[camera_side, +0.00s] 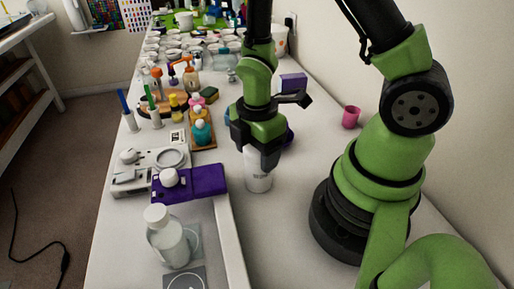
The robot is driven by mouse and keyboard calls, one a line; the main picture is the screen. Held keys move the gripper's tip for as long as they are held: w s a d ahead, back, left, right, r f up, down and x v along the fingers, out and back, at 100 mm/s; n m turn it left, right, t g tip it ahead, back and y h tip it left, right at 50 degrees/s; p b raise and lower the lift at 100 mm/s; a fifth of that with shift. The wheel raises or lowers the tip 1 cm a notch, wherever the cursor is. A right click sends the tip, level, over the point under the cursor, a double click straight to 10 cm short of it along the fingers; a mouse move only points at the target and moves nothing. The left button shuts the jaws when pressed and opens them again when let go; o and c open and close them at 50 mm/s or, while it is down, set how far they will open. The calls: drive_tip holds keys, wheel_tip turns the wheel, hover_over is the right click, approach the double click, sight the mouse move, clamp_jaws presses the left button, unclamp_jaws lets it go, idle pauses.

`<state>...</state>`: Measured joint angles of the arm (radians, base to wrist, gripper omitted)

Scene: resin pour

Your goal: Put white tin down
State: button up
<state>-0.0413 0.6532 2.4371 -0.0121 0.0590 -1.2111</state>
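The white tin (259,181) is upright under my gripper (258,160), near the middle of the picture. Its upper part is hidden by the dark fingers, which are around it and appear shut on it. Its base looks at or very near the white table; I cannot tell whether it touches.
A pink cup (350,117) is at right by the wall. Bare table (285,240) lies in front of the tin.

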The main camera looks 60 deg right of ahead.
drive_tip(key=o, duration=0.3)
drive_tip(key=shift+r, duration=0.15)
wheel_tip(320, 180, up, 11)
drive_tip(key=shift+r, duration=0.65)
drive_tip(key=s+a+r+m+t+y, duration=0.1)
drive_tip(key=s+r+m+t, duration=0.2)
drive_tip(key=m, duration=0.6)
drive_tip(key=s+r+m+t+y, duration=0.1)
drive_tip(key=s+r+m+t, duration=0.2)
drive_tip(key=r+m, duration=0.5)
drive_tip(key=shift+s+a+m+t, duration=0.4)
drive_tip(key=shift+m+t, duration=0.2)
drive_tip(key=shift+m, duration=0.1)
drive_tip(key=shift+r, duration=0.1)
